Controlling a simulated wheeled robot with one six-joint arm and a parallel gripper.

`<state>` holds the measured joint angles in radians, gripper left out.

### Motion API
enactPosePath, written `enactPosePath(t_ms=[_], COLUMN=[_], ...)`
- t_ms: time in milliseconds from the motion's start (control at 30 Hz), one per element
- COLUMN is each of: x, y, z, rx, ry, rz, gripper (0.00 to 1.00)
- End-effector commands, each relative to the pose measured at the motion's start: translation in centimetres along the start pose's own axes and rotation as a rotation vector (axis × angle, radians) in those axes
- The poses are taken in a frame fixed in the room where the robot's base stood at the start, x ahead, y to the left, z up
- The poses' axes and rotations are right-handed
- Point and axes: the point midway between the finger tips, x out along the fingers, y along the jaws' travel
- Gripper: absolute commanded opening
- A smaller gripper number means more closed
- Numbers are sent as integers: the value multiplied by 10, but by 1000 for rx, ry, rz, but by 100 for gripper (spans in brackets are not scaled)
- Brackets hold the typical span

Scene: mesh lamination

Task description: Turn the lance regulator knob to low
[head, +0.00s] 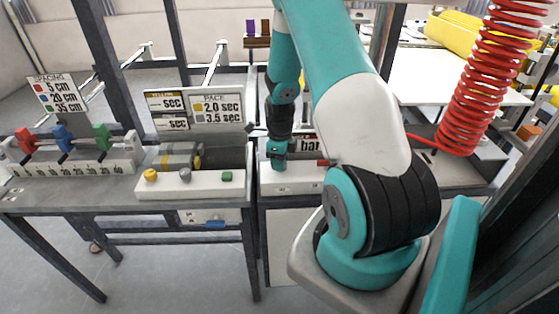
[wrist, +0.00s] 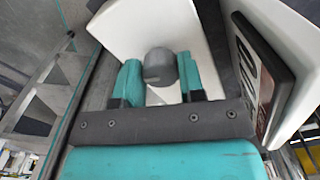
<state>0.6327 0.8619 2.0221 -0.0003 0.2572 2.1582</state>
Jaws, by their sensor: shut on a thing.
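The dark grey regulator knob (wrist: 158,64) stands out from a white panel (wrist: 130,28) in the wrist view. My gripper (wrist: 158,82) has its two teal fingers on either side of the knob and is shut on it. In the head view my gripper (head: 278,160) reaches down to the white panel (head: 300,179) under a sign reading "bar" (head: 310,145). The knob is hidden there behind my gripper. My arm covers part of the sign, and no low mark can be read.
Left of my gripper, a white panel (head: 190,189) carries yellow, grey and green buttons. A PACE sign (head: 217,109) stands above it. Further left is a ruler rail (head: 70,170) with red, blue and green sliders. A red coiled hose (head: 480,90) hangs at the right.

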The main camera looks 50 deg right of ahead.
Motion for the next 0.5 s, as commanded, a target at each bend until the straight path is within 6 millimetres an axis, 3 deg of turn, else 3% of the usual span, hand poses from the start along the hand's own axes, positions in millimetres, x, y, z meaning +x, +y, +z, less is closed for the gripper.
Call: enactPosePath(t_ms=[500], x=[1], y=[2], z=[-1], rx=[-384], ry=[1], rz=[0], gripper=[13])
